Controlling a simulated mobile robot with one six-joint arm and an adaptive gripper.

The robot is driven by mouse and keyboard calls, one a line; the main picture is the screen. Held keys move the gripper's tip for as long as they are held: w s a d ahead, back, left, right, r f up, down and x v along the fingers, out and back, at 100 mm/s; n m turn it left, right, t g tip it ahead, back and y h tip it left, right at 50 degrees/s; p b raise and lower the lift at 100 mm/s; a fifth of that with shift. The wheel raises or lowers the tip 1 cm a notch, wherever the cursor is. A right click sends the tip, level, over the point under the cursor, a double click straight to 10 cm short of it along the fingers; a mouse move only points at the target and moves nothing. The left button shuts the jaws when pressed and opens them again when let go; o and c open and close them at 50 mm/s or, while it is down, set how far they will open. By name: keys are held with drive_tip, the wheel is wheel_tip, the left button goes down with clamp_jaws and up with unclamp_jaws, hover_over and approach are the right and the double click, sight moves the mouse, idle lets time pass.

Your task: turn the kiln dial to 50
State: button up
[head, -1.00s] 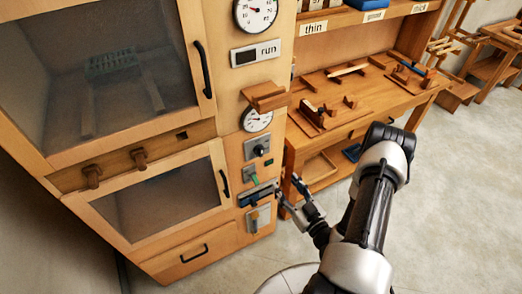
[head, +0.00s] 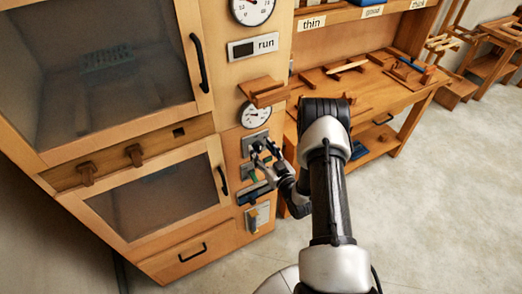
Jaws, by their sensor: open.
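The kiln is the tall wooden cabinet on the left, with a control panel down its right side. The dial's grey plate (head: 248,150) is on that panel, under the lower gauge (head: 256,115). My gripper (head: 265,151) is open in front of the plate and hides most of the dial. The dial's setting cannot be read, and I cannot tell whether the fingers touch it.
A wooden shelf block (head: 263,92) juts out above the lower gauge.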

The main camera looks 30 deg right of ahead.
drive_tip(key=shift+w, duration=0.55)
drive_tip(key=c, duration=0.9)
